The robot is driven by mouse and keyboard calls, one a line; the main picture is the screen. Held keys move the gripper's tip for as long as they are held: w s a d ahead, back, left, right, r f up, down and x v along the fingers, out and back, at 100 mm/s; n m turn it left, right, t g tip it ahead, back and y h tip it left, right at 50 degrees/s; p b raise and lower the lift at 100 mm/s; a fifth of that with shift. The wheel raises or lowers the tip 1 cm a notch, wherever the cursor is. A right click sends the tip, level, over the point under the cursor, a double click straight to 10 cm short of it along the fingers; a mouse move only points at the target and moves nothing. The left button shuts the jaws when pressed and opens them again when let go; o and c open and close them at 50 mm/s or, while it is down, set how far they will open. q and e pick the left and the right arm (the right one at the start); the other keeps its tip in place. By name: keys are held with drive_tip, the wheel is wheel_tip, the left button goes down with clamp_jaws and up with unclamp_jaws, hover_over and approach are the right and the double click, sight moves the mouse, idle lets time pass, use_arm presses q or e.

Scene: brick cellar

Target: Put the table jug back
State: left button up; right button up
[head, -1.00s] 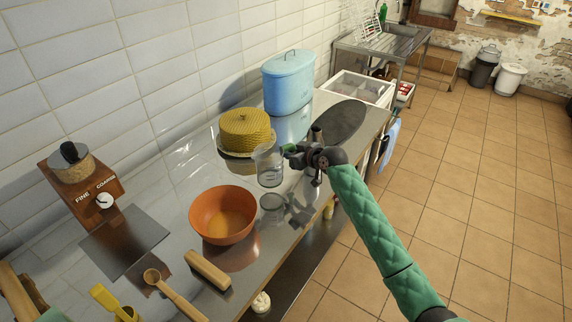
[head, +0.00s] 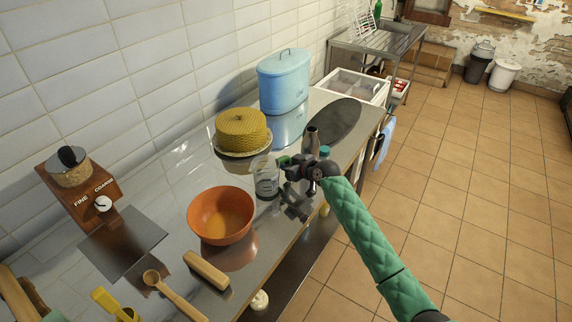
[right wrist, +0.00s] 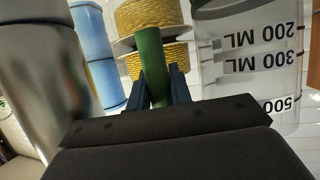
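The jug (head: 266,182) is a clear measuring vessel with dark volume marks and a green handle. It stands upright beside the orange bowl, at or just above the steel worktop (head: 180,185); I cannot tell whether its base touches. My right gripper (head: 290,168) comes from the right and is shut on the green handle. In the right wrist view the fingers (right wrist: 158,92) close around the handle, and the jug's wall (right wrist: 250,70) with its upside-down marks is on the right. My left gripper is not in view.
A metal bottle (head: 312,138) stands close behind my right gripper. A yellow woven cake cover (head: 241,132) is behind the jug, the orange bowl (head: 221,215) left of it. A blue bin (head: 284,82), wooden roller (head: 207,270) and grinder (head: 78,185) share the worktop.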

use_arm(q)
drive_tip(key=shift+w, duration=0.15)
use_arm(e)
drive_tip(key=o, duration=0.4)
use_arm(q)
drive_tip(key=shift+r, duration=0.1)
use_arm(e)
drive_tip(key=shift+o, duration=0.2)
drive_tip(key=shift+r, duration=0.1)
drive_tip(key=shift+d, duration=0.1)
drive_tip(key=shift+s+d, duration=0.25)
drive_tip(key=shift+s, duration=0.05)
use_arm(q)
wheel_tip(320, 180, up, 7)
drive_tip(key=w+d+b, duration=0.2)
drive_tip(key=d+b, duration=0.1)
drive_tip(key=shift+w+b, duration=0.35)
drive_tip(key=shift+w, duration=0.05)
use_arm(e)
drive_tip(key=v, duration=1.1)
drive_tip(key=shift+r, duration=0.3)
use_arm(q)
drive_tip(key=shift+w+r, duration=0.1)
